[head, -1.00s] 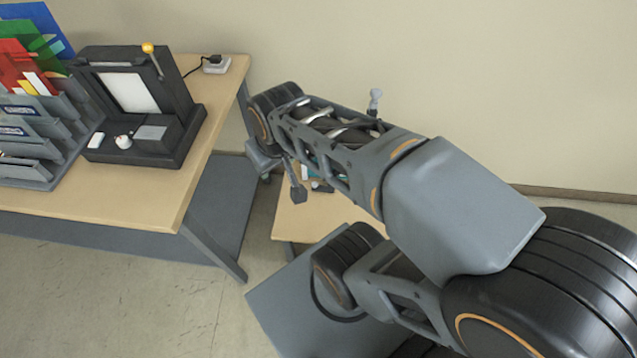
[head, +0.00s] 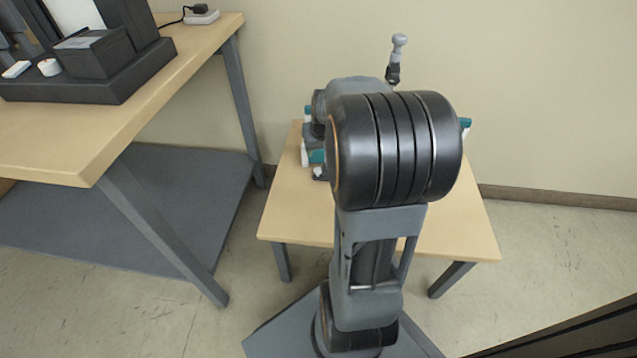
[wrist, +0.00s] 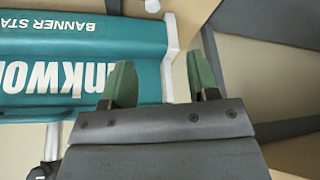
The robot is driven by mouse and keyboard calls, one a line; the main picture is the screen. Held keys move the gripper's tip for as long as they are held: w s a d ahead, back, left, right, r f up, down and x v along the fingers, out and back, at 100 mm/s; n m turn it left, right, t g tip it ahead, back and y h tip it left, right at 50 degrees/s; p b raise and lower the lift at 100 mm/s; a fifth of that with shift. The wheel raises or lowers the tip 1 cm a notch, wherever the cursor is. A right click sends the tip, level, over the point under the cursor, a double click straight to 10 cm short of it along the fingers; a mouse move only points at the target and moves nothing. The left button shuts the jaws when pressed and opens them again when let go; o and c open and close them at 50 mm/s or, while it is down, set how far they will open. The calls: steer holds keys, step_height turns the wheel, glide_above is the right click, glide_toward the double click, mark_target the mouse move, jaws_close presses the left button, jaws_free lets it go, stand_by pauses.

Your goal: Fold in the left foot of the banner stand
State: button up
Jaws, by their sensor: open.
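The banner stand (wrist: 95,75) is a teal case with white lettering, filling the upper left of the wrist view. A white strip (wrist: 172,40) runs along its right end. Another white piece (wrist: 52,140) sticks out below the case at the lower left; I cannot tell which of these is the left foot. My gripper (wrist: 161,65) is open, its green-padded fingers apart. One finger overlaps the case and the other is past the white strip in the picture; contact cannot be told. In the head view my arm hides most of the stand, leaving a teal part (head: 317,157) visible.
The stand is on a low wooden table (head: 462,215). A taller workbench (head: 100,135) with a lower grey shelf (head: 190,200) is on the left, carrying a dark machine (head: 95,65) and a white power block (head: 200,14). A plain wall is behind.

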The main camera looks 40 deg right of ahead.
mark_target(318, 170)
steer(key=b+x, duration=0.2)
steer(key=x, duration=0.2)
steer(key=b+x, duration=0.2)
steer(key=x, duration=0.3)
steer(key=d+b+x, duration=0.1)
steer(key=b+x, duration=0.1)
steer(key=x, duration=0.2)
steer(key=shift+s+f, duration=0.15)
steer(key=shift+f, duration=0.25)
steer(key=shift+b+x, duration=0.35)
steer(key=shift+x, duration=0.65)
steer(key=shift+d, duration=0.1)
steer(key=shift+c, duration=0.3)
jaws_close()
